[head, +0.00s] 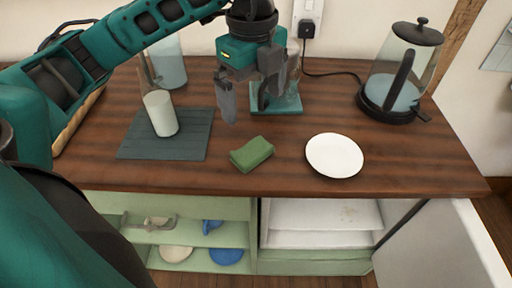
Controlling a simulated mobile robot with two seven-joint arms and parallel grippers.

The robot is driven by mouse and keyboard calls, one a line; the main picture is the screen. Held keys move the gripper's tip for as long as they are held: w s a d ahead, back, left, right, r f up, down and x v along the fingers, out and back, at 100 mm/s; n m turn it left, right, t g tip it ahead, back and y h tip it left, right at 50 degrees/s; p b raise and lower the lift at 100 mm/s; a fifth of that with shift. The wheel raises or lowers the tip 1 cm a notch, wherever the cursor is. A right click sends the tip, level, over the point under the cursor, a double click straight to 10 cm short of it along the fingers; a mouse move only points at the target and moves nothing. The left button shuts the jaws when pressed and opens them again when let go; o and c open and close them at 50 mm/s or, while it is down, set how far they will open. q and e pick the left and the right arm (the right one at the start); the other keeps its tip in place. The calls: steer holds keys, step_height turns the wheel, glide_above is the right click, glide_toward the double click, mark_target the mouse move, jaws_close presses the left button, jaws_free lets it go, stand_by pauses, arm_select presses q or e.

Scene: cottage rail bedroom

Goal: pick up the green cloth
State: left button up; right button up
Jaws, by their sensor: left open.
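The green cloth (251,154) lies folded into a small block on the wooden counter (285,172), between the dark slatted mat and the white plate. My left gripper (245,110) hangs above the counter, behind and above the cloth, pointing down. My right gripper does not show.
A white plate (334,155) lies right of the cloth. A dark mat (140,147) holds a glass of milk (160,114). A glass kettle (397,80) stands at the back right. A glass item on a teal coaster (281,108) stands behind my gripper. Open shelves are below.

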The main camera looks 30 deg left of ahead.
arm_select(q)
steer(key=b, duration=0.1)
glide_above(252, 146)
step_height(252, 146, down, 7)
steer(key=shift+r, duration=0.2)
steer(key=shift+f, duration=0.35)
steer(key=shift+s+f, duration=0.1)
steer(key=shift+f, duration=2.65)
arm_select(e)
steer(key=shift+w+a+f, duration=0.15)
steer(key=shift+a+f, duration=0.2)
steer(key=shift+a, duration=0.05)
arm_select(q)
steer(key=shift+c, duration=0.2)
steer(key=c, duration=0.8)
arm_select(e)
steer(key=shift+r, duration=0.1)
arm_select(q)
steer(key=shift+r, duration=0.1)
